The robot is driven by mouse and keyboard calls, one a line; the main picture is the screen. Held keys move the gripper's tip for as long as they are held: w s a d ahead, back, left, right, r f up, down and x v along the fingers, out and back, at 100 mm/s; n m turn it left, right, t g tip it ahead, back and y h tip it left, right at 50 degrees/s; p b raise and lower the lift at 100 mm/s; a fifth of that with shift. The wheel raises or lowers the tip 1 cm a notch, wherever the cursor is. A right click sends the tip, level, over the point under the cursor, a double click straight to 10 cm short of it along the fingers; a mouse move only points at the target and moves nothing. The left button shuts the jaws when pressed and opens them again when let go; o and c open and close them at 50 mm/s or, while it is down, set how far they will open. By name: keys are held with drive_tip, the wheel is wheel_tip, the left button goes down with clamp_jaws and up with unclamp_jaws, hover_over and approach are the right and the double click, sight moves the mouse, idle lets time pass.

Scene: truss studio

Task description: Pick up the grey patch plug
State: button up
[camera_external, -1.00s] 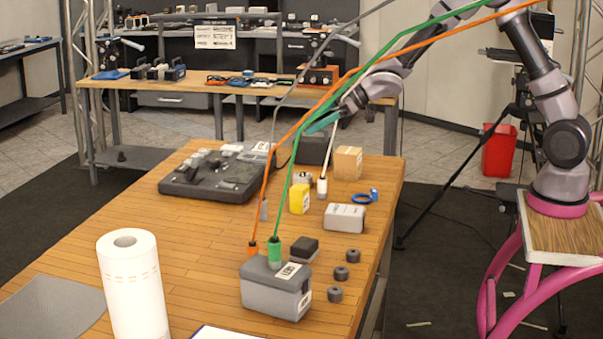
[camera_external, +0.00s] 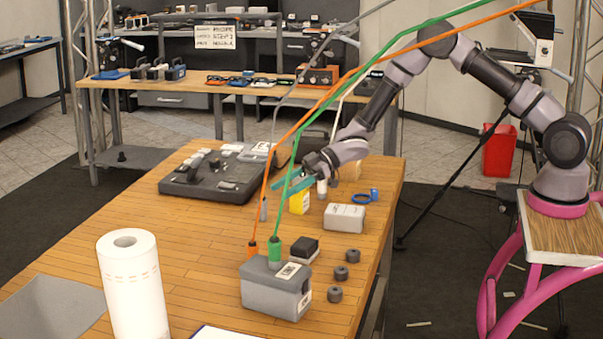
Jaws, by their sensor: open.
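The grey patch plug (camera_external: 263,213) stands on the wooden table at the lower end of a grey cable, left of the yellow box. My gripper (camera_external: 280,191) has teal fingers and is open, with nothing seen between them. It reaches in from the right, above and slightly right of the grey plug, apart from it.
The orange plug (camera_external: 252,249) and green plug (camera_external: 274,251) stand at the grey box (camera_external: 276,290). The yellow box (camera_external: 299,201), white plug (camera_external: 322,188) and white-grey box (camera_external: 344,217) are close to the right. A dark console (camera_external: 205,187) lies left. The table's middle is clear.

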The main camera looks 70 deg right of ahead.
sight(262, 200)
drive_tip(key=x, duration=0.5)
drive_tip(key=shift+w+d+r, duration=0.1)
drive_tip(key=shift+w+r, duration=0.15)
clamp_jaws()
drive_tip(key=shift+r, duration=0.1)
